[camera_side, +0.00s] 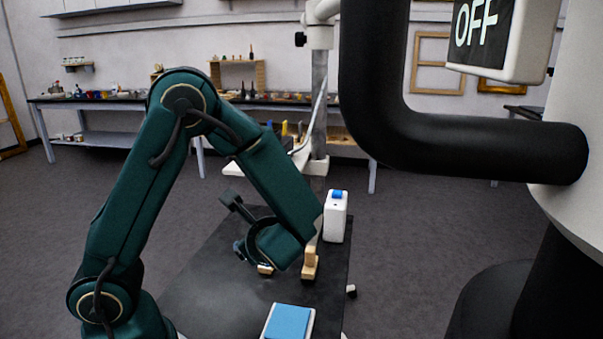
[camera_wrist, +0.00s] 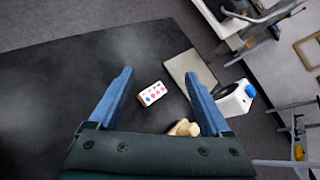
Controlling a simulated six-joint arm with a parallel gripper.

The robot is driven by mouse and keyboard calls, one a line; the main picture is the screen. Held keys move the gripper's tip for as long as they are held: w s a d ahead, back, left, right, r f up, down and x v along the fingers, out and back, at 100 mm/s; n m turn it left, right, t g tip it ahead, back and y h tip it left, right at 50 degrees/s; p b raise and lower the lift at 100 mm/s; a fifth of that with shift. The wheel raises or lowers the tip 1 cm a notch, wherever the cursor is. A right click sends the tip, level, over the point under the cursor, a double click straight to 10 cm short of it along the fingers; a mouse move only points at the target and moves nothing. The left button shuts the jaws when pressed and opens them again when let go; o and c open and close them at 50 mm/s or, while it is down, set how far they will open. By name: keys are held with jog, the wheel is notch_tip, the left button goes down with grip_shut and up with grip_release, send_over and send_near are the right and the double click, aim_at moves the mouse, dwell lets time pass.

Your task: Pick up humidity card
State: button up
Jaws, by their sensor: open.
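The humidity card (camera_wrist: 152,94) is a small white piece with rows of coloured dots, pink, blue and green among them. It lies on the dark tabletop (camera_wrist: 60,85). My gripper (camera_wrist: 159,73) shows as two blue fingers spread wide, with the card between them in the picture and nothing held. The card looks to be below the fingers and apart from them. In the side view my gripper (camera_side: 238,228) hangs over the dark table, partly behind my own arm; I cannot clearly make out the card there.
A pale wooden piece (camera_wrist: 183,128) lies close to the right finger; it also stands in the side view (camera_side: 310,264). A white container with a blue top (camera_side: 335,218) stands behind it. A blue-topped box (camera_side: 288,323) sits at the near edge. The table's left part is clear.

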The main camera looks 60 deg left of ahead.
jog(key=f+m, duration=0.1)
jog(key=w+f+m+t, duration=0.1)
jog(key=w+f+m, duration=0.1)
jog(key=m, duration=0.1)
jog(key=shift+w+d+f+t+y, duration=0.2)
jog(key=shift+d+f+t+y, duration=0.1)
jog(key=shift+d, duration=0.1)
jog(key=f+m, duration=0.1)
jog(key=f, duration=0.1)
jog(key=d+f+m, duration=0.1)
jog(key=f+m, duration=0.1)
jog(key=shift+s, duration=0.1)
jog(key=shift+s+f, duration=0.15)
jog(key=shift+f, duration=0.1)
jog(key=shift+t, duration=0.3)
jog(key=shift+x, duration=2.55)
grip_shut()
